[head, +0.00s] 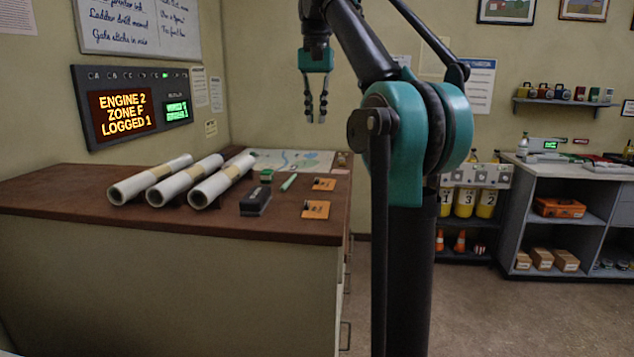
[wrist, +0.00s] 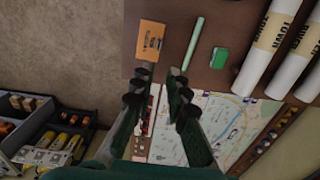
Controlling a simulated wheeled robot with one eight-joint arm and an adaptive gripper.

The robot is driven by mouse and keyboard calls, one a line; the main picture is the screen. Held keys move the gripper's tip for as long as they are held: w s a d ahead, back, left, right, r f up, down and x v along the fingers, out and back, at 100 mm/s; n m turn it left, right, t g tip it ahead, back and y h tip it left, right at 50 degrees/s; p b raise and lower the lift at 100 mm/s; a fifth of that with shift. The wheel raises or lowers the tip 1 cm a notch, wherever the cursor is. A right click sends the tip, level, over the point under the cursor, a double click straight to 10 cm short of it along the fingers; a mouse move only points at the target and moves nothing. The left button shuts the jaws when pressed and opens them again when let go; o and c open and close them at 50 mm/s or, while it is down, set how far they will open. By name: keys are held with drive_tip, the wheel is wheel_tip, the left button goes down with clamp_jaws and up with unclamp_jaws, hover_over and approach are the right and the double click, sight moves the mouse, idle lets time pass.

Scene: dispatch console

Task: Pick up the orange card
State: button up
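In the head view, two orange cards with dark print lie on the brown counter: a nearer one (head: 316,210) close to the front right, and a farther one (head: 325,184) behind it. One orange card (wrist: 150,40) shows in the wrist view, just beyond my fingertips and near the counter's edge; it appears to be the farther one. My gripper (head: 315,115) hangs above the back of the counter, fingers pointing down, apart and empty. In the wrist view, my gripper (wrist: 160,73) has a clear gap between its fingertips, and nothing is held.
A green pen (head: 289,182), a green block (head: 266,175), a black box-like item (head: 256,202) and rolled papers (head: 150,180) lie left of the cards. A map (head: 290,160) lies behind. The counter's right edge is close to the cards.

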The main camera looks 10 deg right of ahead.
hover_over(317, 177)
drive_tip(key=f, duration=1)
drive_tip(key=shift+s+a+f, duration=0.15)
drive_tip(key=shift+s+f, duration=0.1)
drive_tip(key=shift+f, duration=0.15)
drive_tip(key=shift+w+f, duration=0.15)
drive_tip(key=shift+f, duration=2.6)
clamp_jaws()
wheel_tip(317, 177, up, 20)
drive_tip(key=shift+d, duration=0.2)
